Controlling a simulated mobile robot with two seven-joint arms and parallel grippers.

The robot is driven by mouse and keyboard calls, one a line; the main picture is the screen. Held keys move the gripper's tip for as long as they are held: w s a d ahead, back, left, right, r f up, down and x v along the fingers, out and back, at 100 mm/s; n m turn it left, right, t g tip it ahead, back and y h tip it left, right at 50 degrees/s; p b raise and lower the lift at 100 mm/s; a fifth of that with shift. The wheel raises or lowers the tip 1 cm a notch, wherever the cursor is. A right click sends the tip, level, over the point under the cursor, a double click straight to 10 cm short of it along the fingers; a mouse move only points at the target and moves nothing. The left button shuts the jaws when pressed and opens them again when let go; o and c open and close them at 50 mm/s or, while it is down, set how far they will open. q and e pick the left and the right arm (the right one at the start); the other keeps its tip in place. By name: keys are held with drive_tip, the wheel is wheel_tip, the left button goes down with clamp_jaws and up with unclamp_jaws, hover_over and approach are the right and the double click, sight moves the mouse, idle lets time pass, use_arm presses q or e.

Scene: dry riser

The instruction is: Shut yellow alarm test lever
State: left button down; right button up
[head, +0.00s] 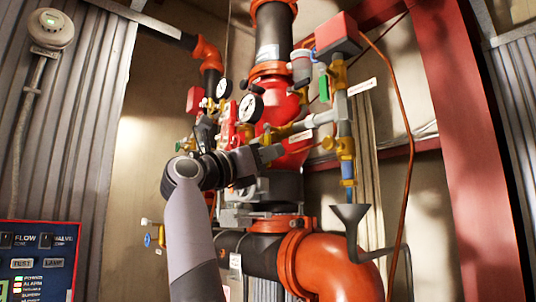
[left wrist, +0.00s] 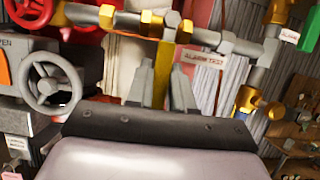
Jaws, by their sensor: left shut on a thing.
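The yellow alarm test lever (left wrist: 165,60) hangs down from a yellow valve on a grey pipe in the left wrist view. An ALARM TEST tag (left wrist: 200,58) hangs just right of it. My left gripper (left wrist: 163,85) is shut on the lever, with one grey finger on each side of it. In the head view my left gripper (head: 270,153) reaches up to the brass-yellow fittings in front of the red riser valve. There the lever is mostly hidden by the gripper. My right gripper is in neither view.
A grey handwheel (left wrist: 50,88) and a red one (left wrist: 30,8) are left of the gripper. Pressure gauges (head: 251,108), a red box (head: 337,34) and a drain funnel (head: 349,215) surround the arm. An orange pipe (head: 335,265) lies below. A control panel (head: 40,260) is at lower left.

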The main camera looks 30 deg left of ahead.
use_arm(q)
drive_tip(key=c, duration=1.1)
unclamp_jaws()
drive_tip(key=b+v, duration=0.3)
drive_tip(key=v, duration=0.4)
drive_tip(key=shift+s, duration=0.1)
